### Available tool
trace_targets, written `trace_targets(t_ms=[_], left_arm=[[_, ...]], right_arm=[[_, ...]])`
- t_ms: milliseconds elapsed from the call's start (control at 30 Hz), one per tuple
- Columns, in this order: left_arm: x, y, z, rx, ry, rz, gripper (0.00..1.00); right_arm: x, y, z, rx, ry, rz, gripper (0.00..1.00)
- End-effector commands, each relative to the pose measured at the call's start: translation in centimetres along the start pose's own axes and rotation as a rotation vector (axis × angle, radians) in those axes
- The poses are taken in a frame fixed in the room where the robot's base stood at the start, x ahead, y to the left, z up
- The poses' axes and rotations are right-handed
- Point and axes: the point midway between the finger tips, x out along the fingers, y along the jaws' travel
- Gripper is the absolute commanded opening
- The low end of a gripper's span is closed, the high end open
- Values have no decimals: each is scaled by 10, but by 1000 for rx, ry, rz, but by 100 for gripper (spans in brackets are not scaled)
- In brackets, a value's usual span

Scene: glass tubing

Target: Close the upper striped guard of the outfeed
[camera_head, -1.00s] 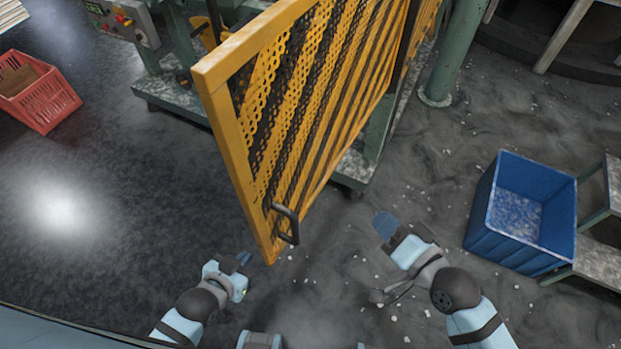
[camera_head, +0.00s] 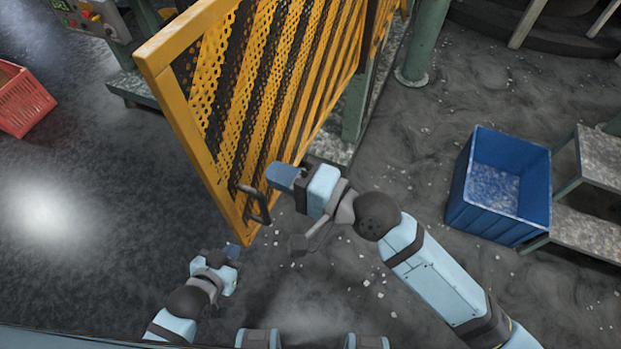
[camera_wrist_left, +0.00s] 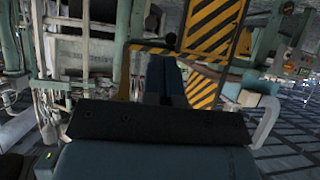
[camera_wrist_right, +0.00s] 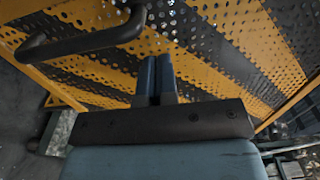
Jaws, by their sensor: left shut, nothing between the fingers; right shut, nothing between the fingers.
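The striped guard (camera_head: 268,90), a yellow and black perforated panel in a yellow frame, stands swung out towards me in the head view. Its dark handle (camera_head: 262,206) is near the lower front corner. My right gripper (camera_head: 276,174) is shut and empty, close to the panel's right face, just above and right of the handle. In the right wrist view the handle (camera_wrist_right: 84,42) is at upper left of the shut fingers (camera_wrist_right: 157,78), apart from them. My left gripper (camera_head: 236,248) is shut and empty, low and left of the guard's bottom corner. Striped panels (camera_wrist_left: 212,30) show ahead of the left fingers (camera_wrist_left: 165,80).
A blue bin (camera_head: 500,190) stands on the floor at right, beside a metal step or bench (camera_head: 590,230). A red crate (camera_head: 22,100) is at far left. A green post (camera_head: 420,45) rises behind the guard. The floor left of the guard is clear.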

Motion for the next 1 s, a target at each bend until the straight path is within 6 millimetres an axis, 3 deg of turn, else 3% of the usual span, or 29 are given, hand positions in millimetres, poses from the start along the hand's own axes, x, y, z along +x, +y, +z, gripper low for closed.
trace_targets(t_ms=[100,300,1000], left_arm=[[-4,0,-4,0,-2,-2,0],[-5,-2,-2,-2,-7,-6,0],[-6,1,-4,-6,-5,-2,0]], right_arm=[[20,-2,0,0,1,-1,0],[36,-1,0,-1,2,-1,0],[44,0,-2,0,13,-1,0]])
